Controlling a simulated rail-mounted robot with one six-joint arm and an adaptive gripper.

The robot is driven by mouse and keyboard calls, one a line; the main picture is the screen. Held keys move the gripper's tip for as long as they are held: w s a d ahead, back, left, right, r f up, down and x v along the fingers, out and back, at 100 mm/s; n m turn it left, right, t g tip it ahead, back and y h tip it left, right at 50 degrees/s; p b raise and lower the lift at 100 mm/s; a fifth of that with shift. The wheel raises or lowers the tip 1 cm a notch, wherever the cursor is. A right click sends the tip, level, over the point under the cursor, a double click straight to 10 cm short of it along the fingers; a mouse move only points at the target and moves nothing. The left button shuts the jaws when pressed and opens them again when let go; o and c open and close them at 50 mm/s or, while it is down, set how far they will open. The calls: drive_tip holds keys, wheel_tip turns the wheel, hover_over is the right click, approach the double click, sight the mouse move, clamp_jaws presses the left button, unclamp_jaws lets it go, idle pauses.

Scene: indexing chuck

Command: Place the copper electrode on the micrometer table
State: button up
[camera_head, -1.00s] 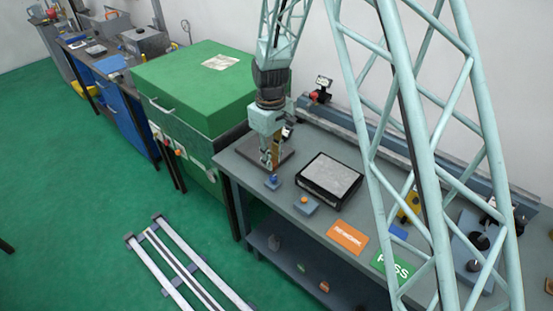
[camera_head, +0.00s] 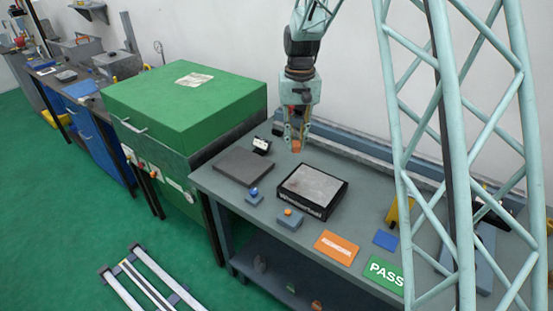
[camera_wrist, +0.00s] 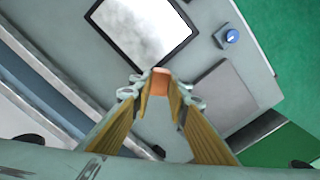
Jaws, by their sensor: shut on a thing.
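My gripper (camera_head: 297,132) is shut on the copper electrode (camera_head: 296,146), a small orange-brown block, and holds it above the back of the grey bench. In the wrist view the electrode (camera_wrist: 160,82) sits between the two yellowish fingers, its flat end showing. A black-framed block with a pale grey top (camera_head: 313,186) stands on the bench just in front of the gripper; it also shows in the wrist view (camera_wrist: 146,24). A flat dark grey plate (camera_head: 243,166) lies to the left. I cannot tell for sure which one is the micrometer table.
A blue-knobbed box (camera_head: 254,196) and an orange-knobbed box (camera_head: 289,218) stand near the bench's front edge. An orange card (camera_head: 337,247) and a green PASS card (camera_head: 385,273) lie to the right. A small display (camera_head: 262,145) stands behind the plate. A green-lidded cabinet (camera_head: 185,105) rises at left.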

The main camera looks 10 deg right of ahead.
drive_tip(key=d+r+m+b, duration=0.1)
drive_tip(key=d+r+m, duration=0.1)
drive_tip(key=d, duration=0.4)
drive_tip(key=shift+w+r+m, duration=0.35)
drive_tip(key=shift+w+m, duration=0.1)
drive_tip(key=shift+m, duration=0.15)
